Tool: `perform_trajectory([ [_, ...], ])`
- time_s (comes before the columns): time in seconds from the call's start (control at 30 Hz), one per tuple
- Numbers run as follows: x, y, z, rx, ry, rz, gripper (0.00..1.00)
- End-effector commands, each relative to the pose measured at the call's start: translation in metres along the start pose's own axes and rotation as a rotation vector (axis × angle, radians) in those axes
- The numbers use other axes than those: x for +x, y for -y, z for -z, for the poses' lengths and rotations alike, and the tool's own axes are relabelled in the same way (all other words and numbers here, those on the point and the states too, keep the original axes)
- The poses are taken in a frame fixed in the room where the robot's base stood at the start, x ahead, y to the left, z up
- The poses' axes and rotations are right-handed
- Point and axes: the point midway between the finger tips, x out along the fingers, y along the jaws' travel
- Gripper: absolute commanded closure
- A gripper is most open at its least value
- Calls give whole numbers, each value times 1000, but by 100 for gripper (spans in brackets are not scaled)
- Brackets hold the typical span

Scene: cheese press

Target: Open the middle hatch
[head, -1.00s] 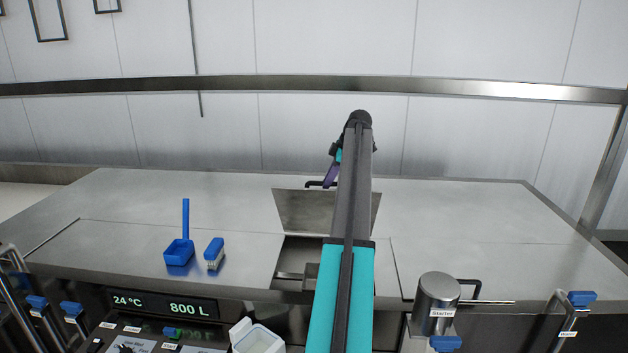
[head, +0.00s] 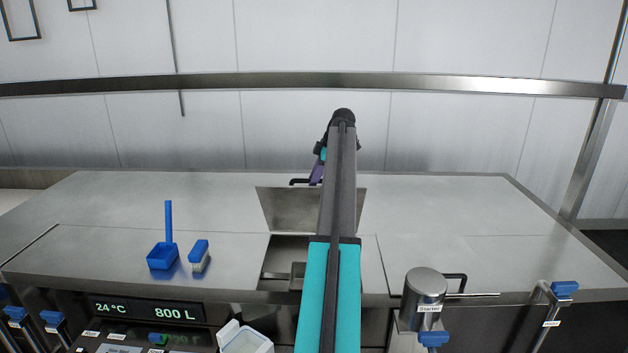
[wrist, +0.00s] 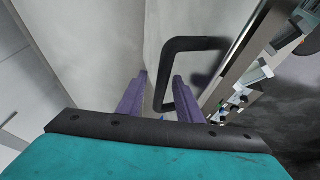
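The middle hatch lid (head: 285,208) stands raised at the rear of its opening (head: 285,247) in the steel top. Its black handle (head: 299,182) shows at the lid's upper edge. My gripper (head: 317,174) is behind the raised lid, close to the handle; my arm covers the right part of the lid and opening. In the wrist view my gripper's two purple fingers (wrist: 160,75) are apart. The handle (wrist: 195,44) shows as a black loop, with one leg seen between the fingers and part hidden behind the right finger. I cannot tell whether they touch.
A blue scoop (head: 163,255) and a blue brush (head: 199,255) lie on the top left of the opening. A steel Starter canister (head: 425,290) stands at the front right. A steel rail (head: 450,85) runs along the back. The right top is clear.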

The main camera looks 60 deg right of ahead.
Motion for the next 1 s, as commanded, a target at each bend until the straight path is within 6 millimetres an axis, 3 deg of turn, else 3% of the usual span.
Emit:
perform_trajectory([
  [0.27,-24,0,1,-1,0,-2,68],
  [0.7,-91,0,4,-2,0,-2,68],
  [1.0,-127,1,3,-1,1,-4,68],
])
